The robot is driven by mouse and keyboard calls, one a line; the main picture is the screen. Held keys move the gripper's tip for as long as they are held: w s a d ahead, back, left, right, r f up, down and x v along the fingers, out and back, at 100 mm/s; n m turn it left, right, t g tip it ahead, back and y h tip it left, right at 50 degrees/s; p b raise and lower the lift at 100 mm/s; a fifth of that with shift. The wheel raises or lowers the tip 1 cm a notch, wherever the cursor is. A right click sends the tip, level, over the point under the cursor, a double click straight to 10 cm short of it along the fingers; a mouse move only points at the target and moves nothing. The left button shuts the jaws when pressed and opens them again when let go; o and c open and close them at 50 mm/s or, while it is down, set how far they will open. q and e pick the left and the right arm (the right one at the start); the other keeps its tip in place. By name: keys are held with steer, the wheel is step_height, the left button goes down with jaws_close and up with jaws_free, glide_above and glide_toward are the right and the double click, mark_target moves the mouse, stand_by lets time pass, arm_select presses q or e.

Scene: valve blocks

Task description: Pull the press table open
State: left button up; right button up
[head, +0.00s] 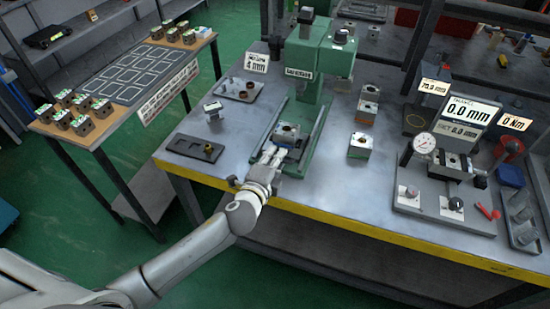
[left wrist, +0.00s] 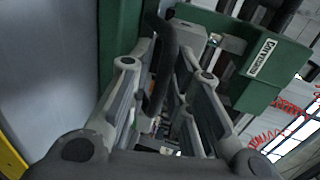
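The green press (head: 320,55) stands on the workbench, with its low green base running toward the front edge. The press table (head: 292,141) sits low on that base, carrying a small block (head: 287,130). My left gripper (head: 270,153) is at the front of the press table. In the left wrist view, a dark bar-like handle (left wrist: 162,65) stands between the two fingers (left wrist: 165,75). The fingers are apart, with a gap seen beside the bar; any firm contact is not clear. The press head (left wrist: 262,65) shows beyond. My right gripper is not in view.
Trays (head: 193,148) lie left of the press, and valve blocks (head: 360,146) stand to its right. A gauge fixture (head: 450,165) and display (head: 470,112) are at the right. The yellow bench edge (head: 350,232) is in front. A side table (head: 130,80) stands left.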

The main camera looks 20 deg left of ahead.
arm_select(q)
steer(key=v, duration=1.2)
stand_by(0.4)
